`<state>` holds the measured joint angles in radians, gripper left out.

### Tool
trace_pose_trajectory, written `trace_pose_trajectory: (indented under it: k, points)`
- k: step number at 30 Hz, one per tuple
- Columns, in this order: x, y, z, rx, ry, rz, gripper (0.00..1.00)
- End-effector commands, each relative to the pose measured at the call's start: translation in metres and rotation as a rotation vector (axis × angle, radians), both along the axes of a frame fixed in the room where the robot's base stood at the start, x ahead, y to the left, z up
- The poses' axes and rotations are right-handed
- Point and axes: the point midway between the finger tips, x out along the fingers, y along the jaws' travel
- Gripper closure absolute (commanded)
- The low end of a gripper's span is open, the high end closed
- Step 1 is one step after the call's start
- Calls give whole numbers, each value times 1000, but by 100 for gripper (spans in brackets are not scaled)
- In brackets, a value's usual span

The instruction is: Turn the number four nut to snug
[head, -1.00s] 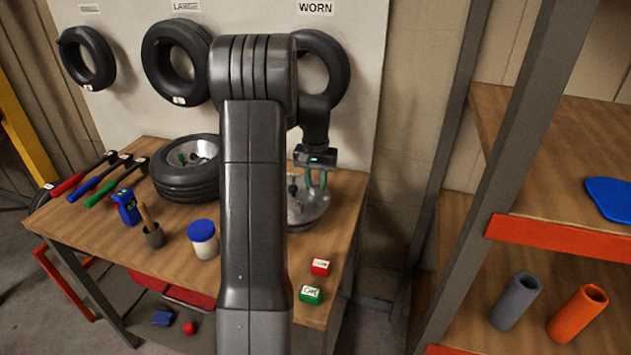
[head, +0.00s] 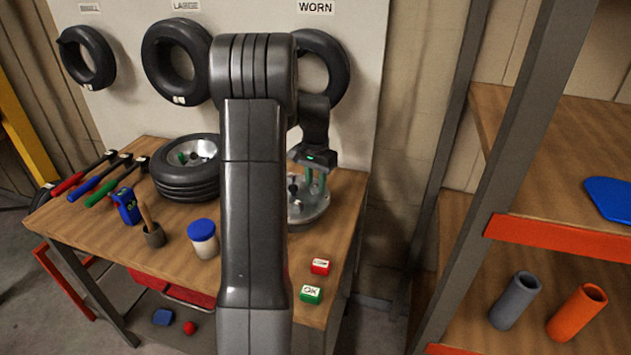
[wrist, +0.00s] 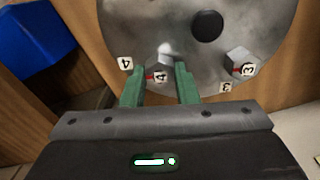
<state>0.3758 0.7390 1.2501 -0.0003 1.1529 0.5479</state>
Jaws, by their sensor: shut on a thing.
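In the wrist view my gripper (wrist: 160,88) has its two green fingers on either side of the number four nut (wrist: 161,64), a grey hex nut with a "4" tag and a red mark. The jaws are shut on it. A "4" label (wrist: 125,63) lies beside it on the round metal plate (wrist: 165,25). The number three nut (wrist: 239,60) sits to the right with its own tag and "3" label. In the head view my gripper (head: 313,183) reaches down to the plate (head: 312,210), partly hidden behind my arm. How tight the nut is cannot be told.
A shelf unit (head: 560,235) stands at the right. A blue object (wrist: 38,45) is near the plate in the wrist view.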

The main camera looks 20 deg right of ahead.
Motion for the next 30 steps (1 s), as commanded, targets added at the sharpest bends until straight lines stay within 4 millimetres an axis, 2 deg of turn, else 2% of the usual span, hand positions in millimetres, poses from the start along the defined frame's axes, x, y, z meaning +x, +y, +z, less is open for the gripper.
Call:
trace_pose_trajectory:
  k: [4,5,8,16,20,23,30]
  points:
    - [1,0,1,-1,-3,-1,96]
    - [1,0,1,-1,-3,-1,69]
    - [1,0,1,-1,-2,-1,51]
    - [0,0,1,0,-1,0,51]
    - [1,0,9,0,-3,0,51]
    - [1,0,24,-1,-5,0,51]
    - [1,-1,80,-2,-7,0,51]
